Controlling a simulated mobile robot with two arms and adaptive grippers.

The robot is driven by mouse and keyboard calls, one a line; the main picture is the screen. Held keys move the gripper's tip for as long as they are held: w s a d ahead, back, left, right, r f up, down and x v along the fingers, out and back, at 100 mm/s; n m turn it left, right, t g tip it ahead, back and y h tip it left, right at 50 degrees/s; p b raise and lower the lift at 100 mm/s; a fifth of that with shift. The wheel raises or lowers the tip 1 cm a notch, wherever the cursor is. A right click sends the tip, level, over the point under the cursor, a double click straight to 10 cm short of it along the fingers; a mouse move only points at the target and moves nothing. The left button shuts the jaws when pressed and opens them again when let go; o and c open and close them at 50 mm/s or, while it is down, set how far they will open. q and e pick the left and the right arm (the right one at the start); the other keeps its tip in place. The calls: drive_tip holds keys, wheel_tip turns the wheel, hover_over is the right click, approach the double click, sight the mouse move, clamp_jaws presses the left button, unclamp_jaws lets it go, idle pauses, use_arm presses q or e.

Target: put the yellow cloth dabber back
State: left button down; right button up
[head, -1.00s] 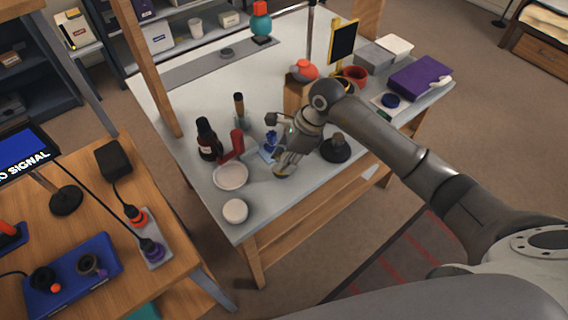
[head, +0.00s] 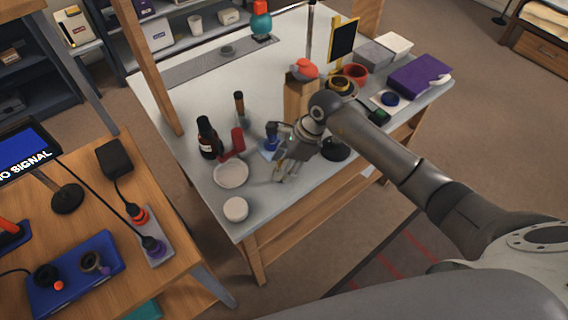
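My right gripper (head: 278,152) comes in from the right over the front part of the light-topped workbench (head: 205,88). Its two fingers look spread apart. A small yellowish patch (head: 278,178) shows at the lower fingertip, close to the bench top. I cannot tell whether it is the yellow cloth dabber or part of the finger. No other thing is clearly recognisable as the dabber. A small blue item (head: 271,135) stands on a pale blue patch beside the upper finger. My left gripper is not in view.
Left of the gripper are a dark bottle (head: 208,140), a red object (head: 234,145), a white dish (head: 231,174) and a round white lid (head: 235,209). A wooden block (head: 297,100) and a dark round base (head: 335,150) stand close to my arm.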

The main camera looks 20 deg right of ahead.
drive_tip(key=shift+r, duration=0.2)
drive_tip(key=b+v, duration=0.1)
drive_tip(key=v, duration=1.1)
